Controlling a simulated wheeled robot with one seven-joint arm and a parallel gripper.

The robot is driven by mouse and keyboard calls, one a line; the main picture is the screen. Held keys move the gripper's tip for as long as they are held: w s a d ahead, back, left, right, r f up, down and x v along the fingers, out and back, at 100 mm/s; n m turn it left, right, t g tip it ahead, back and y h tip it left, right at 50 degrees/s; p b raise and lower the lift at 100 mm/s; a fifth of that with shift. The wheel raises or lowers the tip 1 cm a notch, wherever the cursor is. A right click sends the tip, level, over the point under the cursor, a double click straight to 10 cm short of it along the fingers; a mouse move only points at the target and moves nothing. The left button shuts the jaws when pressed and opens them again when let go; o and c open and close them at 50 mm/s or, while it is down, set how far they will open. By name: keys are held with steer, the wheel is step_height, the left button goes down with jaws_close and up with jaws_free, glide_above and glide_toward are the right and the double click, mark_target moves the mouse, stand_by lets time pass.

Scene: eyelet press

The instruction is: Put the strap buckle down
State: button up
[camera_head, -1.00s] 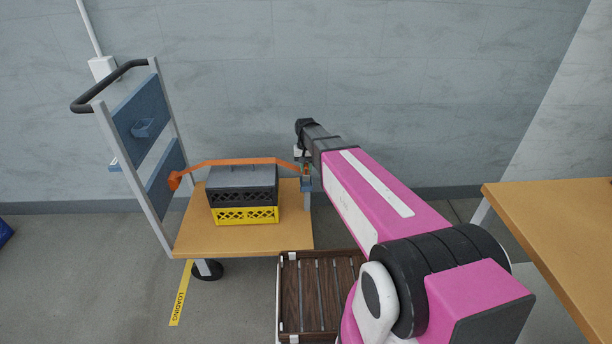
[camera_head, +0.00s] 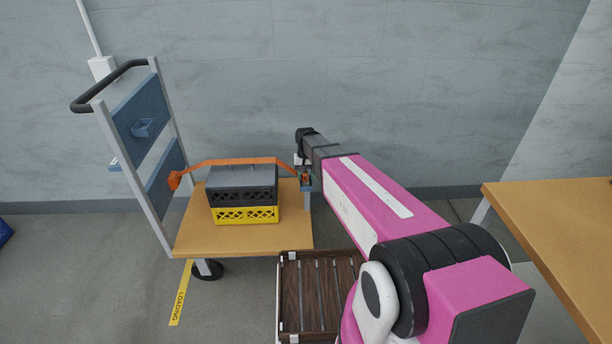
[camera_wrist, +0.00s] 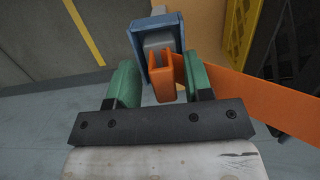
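The orange strap buckle (camera_wrist: 162,80) stands at the blue catch (camera_wrist: 141,56) in the wrist view, with a grey piece inside the catch. My gripper (camera_wrist: 159,68) has its green fingers on either side of the buckle. A gap shows between the left finger and the buckle. The right finger is close to the buckle and strap; I cannot tell whether it touches. In the head view my gripper (camera_head: 304,174) is at the cart's right post, mostly hidden by my wrist. The orange strap (camera_head: 238,161) runs over the grey crate (camera_head: 242,184) to the orange anchor (camera_head: 174,180) at left.
The grey crate sits on a yellow crate (camera_head: 246,215) on the cart deck (camera_head: 210,242). A slatted wooden box (camera_head: 319,292) stands in front of the cart. A table (camera_head: 560,235) is at right. The wall is close behind the cart.

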step_height(320, 180, up, 12)
steer(key=w, duration=0.2)
steer(key=s+d+f+t, duration=0.1)
steer(key=s+d+f, duration=0.1)
steer(key=s+d, duration=0.4)
steer(key=s+d+f, duration=0.3)
steer(key=s+d, duration=0.4)
steer(key=s, duration=0.8)
steer(key=shift+d+f+t, duration=0.15)
steer(key=shift+d+t, duration=0.1)
steer(key=shift+t, duration=0.15)
